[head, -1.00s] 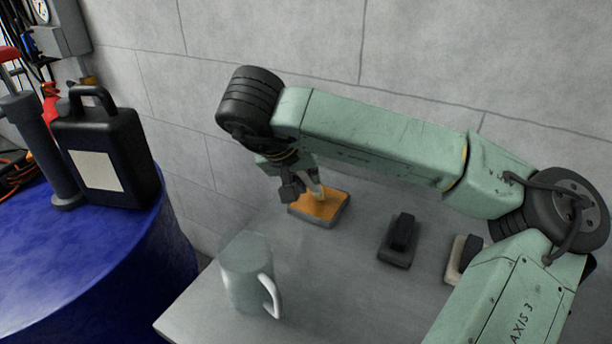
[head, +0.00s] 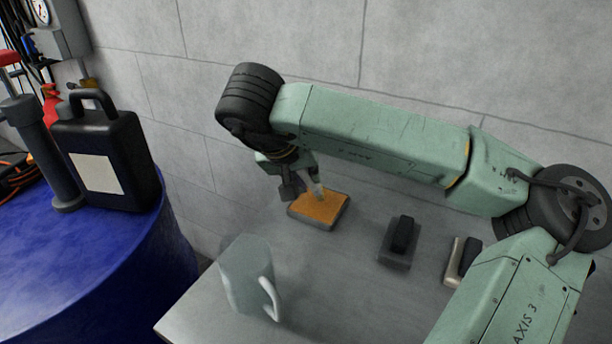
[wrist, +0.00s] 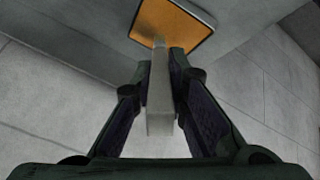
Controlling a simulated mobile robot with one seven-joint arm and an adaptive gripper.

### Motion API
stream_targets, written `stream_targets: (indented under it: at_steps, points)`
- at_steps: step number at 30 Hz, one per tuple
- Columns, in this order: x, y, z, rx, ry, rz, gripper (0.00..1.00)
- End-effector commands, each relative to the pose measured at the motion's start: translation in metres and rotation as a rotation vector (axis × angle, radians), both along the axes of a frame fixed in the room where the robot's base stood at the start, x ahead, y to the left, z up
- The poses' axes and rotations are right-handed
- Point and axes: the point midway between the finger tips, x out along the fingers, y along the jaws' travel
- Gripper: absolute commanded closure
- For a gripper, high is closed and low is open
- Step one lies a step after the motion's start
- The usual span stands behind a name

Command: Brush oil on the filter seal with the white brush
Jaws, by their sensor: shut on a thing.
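My gripper (head: 290,187) is shut on the pale, whitish brush (wrist: 160,95), whose bar-like handle sits between the fingers in the wrist view. The brush (head: 317,187) points down at a shallow square tray (head: 337,217) with a grey rim and an orange, oil-coloured surface. The tray also shows in the wrist view (wrist: 208,22), with the brush's thin tip over its near edge. I cannot tell whether the tip touches the surface. I cannot pick out a filter seal in either view.
A dark block on a base (head: 400,240) and a dark-and-cream block (head: 462,262) lie to the right. A black jug (head: 105,155) stands on a blue drum (head: 90,255). The wall is close behind.

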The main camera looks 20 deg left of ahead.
Motion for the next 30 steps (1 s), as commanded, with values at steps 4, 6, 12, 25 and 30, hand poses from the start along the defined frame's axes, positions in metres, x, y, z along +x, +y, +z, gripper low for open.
stream_targets:
  at_steps: [4, 6, 12, 25, 30]
  points:
    - [0.0, 0.0, 0.017, 0.0, -0.002, -0.001, 1.0]
    - [0.0, 0.0, 0.022, 0.0, -0.002, -0.001, 1.0]
    - [0.0, 0.0, 0.039, 0.001, -0.004, 0.0, 1.0]
    - [0.0, 0.0, 0.061, 0.002, -0.003, 0.001, 1.0]
    - [0.0, 0.0, 0.06, 0.002, -0.003, 0.001, 1.0]
